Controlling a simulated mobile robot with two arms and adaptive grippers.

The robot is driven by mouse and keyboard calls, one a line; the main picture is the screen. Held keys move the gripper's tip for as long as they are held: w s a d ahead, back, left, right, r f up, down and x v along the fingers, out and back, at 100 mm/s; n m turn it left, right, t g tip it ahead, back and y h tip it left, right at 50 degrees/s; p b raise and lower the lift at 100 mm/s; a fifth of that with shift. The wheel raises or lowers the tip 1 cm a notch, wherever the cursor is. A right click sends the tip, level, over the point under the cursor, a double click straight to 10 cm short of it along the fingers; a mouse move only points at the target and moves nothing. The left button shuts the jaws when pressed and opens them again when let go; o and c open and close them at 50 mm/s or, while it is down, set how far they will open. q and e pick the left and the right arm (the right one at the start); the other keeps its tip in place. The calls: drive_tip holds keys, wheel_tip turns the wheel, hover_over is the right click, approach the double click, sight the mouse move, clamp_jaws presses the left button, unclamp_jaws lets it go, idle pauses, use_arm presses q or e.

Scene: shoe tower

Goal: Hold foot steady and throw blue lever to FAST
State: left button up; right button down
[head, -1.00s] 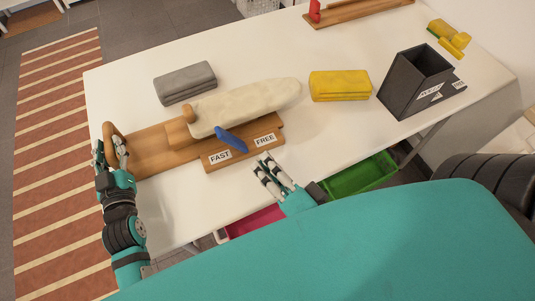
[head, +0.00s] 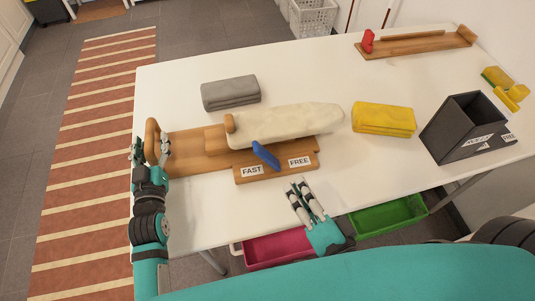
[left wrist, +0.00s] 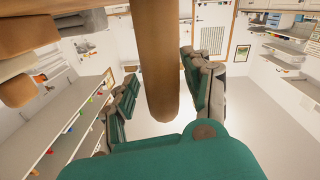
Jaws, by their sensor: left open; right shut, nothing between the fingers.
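A wooden base (head: 185,143) carries a cream padded form (head: 290,126) and has an upright rounded wooden end piece (head: 152,138) at its left. My left gripper (head: 151,150) is open, with its fingers on either side of this end piece; contact is unclear. The left wrist view shows the wooden piece (left wrist: 156,60) between the two fingers. The blue lever (head: 265,155) slants across the front block, its near end between the FAST label (head: 252,170) and the FREE label (head: 299,161). My right gripper (head: 301,189) is shut and empty, in front of the block and apart from the lever.
A grey folded cloth (head: 230,93) lies behind the base and a yellow one (head: 383,119) to its right. A dark box (head: 465,127) stands further right. Pink (head: 280,248) and green (head: 390,215) bins sit below the table's front edge. The white table (head: 200,203) is bare in front of the base.

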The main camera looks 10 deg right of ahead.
use_arm(q)
drive_tip(key=shift+s+a+f, duration=0.1)
drive_tip(key=shift+f, duration=0.15)
drive_tip(key=s, duration=1.2)
drive_tip(key=shift+a+r, duration=0.25)
drive_tip(key=shift+r, duration=0.05)
drive_tip(key=shift+w, duration=0.1)
drive_tip(key=shift+f, duration=0.1)
